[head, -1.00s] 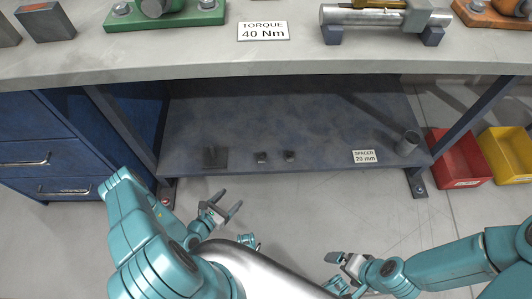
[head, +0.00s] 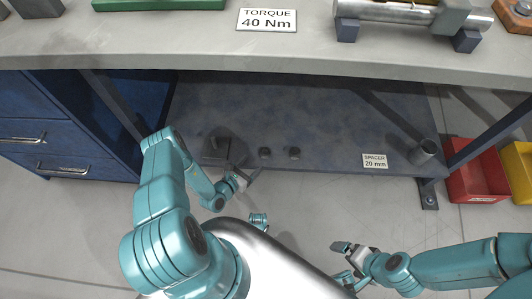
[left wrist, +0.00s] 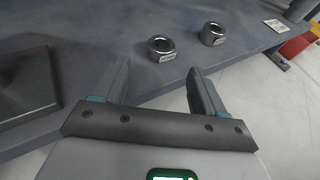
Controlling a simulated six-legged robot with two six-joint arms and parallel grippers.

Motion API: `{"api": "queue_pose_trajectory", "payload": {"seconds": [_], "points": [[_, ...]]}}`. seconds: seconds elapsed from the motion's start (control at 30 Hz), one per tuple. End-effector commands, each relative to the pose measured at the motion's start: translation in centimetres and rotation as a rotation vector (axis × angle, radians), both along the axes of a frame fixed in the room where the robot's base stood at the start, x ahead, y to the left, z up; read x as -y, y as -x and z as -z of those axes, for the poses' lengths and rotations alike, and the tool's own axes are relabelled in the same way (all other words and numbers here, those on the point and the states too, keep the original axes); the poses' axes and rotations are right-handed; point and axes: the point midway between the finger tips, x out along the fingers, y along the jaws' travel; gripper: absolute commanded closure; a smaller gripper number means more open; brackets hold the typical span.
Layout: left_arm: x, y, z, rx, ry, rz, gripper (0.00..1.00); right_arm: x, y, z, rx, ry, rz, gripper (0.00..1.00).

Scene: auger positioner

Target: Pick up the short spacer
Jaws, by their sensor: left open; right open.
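Two small grey ring-shaped spacers stand on the lower shelf. The left ring (head: 265,153) and the right ring (head: 294,153) sit side by side near the shelf's front edge. In the left wrist view, the left ring (left wrist: 161,48) and right ring (left wrist: 212,35) each carry a small pale tag; I cannot read the tags or tell which is shorter. My left gripper (head: 243,170) is open and empty at the shelf's front edge, left of the rings. In the wrist view the rings lie beyond its fingertips (left wrist: 160,78). My right gripper (head: 342,260) is open and empty over the floor.
A dark plate with a post (head: 217,150) stands left of the rings. A "SPACER 20 mm" sign (head: 375,161) and an upright grey cylinder (head: 424,152) are at the shelf's right. The workbench top (head: 300,55) overhangs the shelf. A red bin (head: 475,172) stands at right.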

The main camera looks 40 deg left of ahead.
Motion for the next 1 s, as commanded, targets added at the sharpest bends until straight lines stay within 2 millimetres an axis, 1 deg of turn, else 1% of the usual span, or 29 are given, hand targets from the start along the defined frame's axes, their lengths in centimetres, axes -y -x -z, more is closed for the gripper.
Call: {"api": "queue_pose_trajectory", "payload": {"seconds": [0.03, 0.1, 0.27, 0.4, 0.5, 0.6, 0.8, 0.83, 0.87, 0.9, 0.97, 1.0], "points": [[0.1, -0.8, 0.4, 0.001, -0.001, 0.003, 0.29, 0.0, 0.0, 0.5, 0.0, 0.0, 0.0, 0.0], [0.2, -1.5, 0.6, 0.001, 0.0, 0.002, 0.29, 0.0, 0.0, 0.6, 0.0, 0.0, 0.0, 0.0], [0.3, -2.9, 0.8, 0.002, 0.0, 0.002, 0.29, 0.0, 0.0, 1.1, 0.0, 0.0, 0.0, 0.0], [0.5, -5.3, 1.5, 0.003, -0.001, 0.003, 0.29, 0.0, 0.0, 2.2, 0.0, 0.0, 0.0, 0.0], [0.5, -6.7, 1.8, 0.002, -0.001, 0.001, 0.29, 0.0, 0.0, 2.6, 0.0, 0.0, 0.0, 0.0], [0.5, -7.4, 1.8, 0.001, 0.001, 0.0, 0.29, 0.0, 0.0, 2.7, 0.0, 0.0, 0.0, 0.0], [0.5, -7.5, 1.8, 0.0, 0.002, -0.002, 0.29, 0.0, 0.0, 2.6, 0.0, 0.0, 0.0, 0.0], [0.5, -7.5, 1.8, 0.0, 0.002, -0.002, 0.32, 0.0, 0.0, 2.6, 0.0, 0.0, 0.0, 0.0], [0.5, -7.5, 1.8, 0.0, 0.002, -0.002, 0.42, 0.0, 0.0, 2.6, 0.0, 0.0, 0.0, 0.0], [0.5, -7.5, 1.8, 0.0, 0.002, -0.002, 0.55, 0.0, 0.0, 2.6, 0.0, 0.0, 0.0, 0.0], [0.5, -7.4, 1.8, 0.0, 0.001, -0.001, 0.74, 0.0, 0.0, 2.6, 0.0, 0.0, 0.0, 0.0], [0.5, -7.4, 1.8, 0.0, 0.001, -0.001, 0.87, 0.0, 0.0, 2.6, 0.0, 0.0, 0.0, 0.0]]}}
